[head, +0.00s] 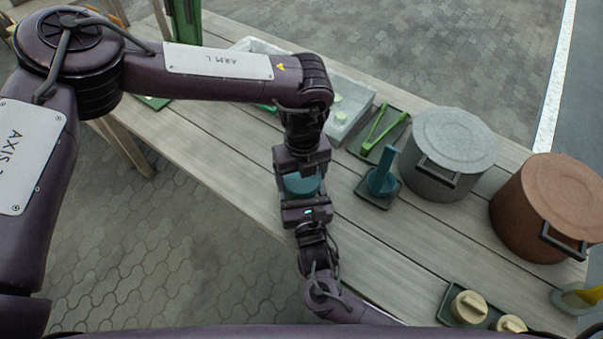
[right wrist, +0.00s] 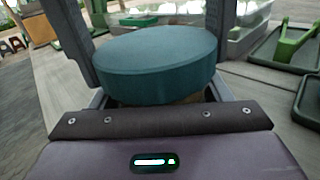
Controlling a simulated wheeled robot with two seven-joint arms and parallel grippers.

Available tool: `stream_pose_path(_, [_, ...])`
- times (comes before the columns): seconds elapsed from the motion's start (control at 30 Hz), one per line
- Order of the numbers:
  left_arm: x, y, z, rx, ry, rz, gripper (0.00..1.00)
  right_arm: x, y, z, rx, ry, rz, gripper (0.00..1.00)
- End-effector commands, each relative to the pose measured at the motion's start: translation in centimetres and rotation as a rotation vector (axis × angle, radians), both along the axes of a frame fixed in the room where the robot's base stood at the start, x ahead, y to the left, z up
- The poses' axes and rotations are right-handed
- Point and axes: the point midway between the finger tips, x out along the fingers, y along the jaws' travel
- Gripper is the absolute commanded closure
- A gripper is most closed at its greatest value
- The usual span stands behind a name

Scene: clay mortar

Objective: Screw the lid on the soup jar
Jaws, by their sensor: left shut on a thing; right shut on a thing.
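A round teal lid (head: 303,186) shows between my two grippers, above the table's near edge. In the right wrist view the lid (right wrist: 155,62) lies flat and fills the space between the fingers. My right gripper (head: 304,200) comes from the near side and is shut on the lid. My left gripper (head: 301,172) comes from the far side and is shut on the soup jar, which is mostly hidden under the lid. I cannot tell whether the threads are engaged.
A grey pot (head: 455,135) and a copper pot (head: 545,205) stand on the right of the plank table (head: 385,262). Bare planks lie right of the grippers.

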Motion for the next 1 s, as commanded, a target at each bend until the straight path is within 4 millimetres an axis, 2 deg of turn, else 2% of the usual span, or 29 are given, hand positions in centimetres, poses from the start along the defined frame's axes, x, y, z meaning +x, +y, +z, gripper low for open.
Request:
stream_pose_path(0.1, [0.0,0.0,0.0,0.000,0.003,-0.241,0.48,0.0,0.0,0.0,0.001,0.001,-0.001,0.93])
stream_pose_path(0.27, [0.0,0.0,0.0,-0.001,0.007,-0.523,0.48,0.0,0.0,0.0,0.001,0.001,-0.001,0.93])
stream_pose_path(0.43, [0.0,0.0,0.0,-0.001,0.008,-0.533,0.48,0.0,-0.1,0.0,0.001,0.001,-0.001,0.93])
stream_pose_path(0.47, [0.0,0.0,0.0,-0.001,0.008,-0.533,0.17,0.0,-0.1,0.0,0.001,0.001,-0.001,0.93])
stream_pose_path(0.6, [0.0,0.0,0.0,-0.001,0.008,-0.532,0.00,0.0,-0.1,0.0,0.001,0.001,-0.001,0.93])
stream_pose_path(0.87, [0.1,0.0,0.2,-0.001,0.007,-0.531,0.00,0.0,0.0,0.0,0.000,0.000,-0.001,0.93])
stream_pose_path(1.0, [0.2,0.0,1.8,-0.002,0.005,-0.530,0.00,0.0,0.0,0.0,0.000,0.001,-0.001,0.93])
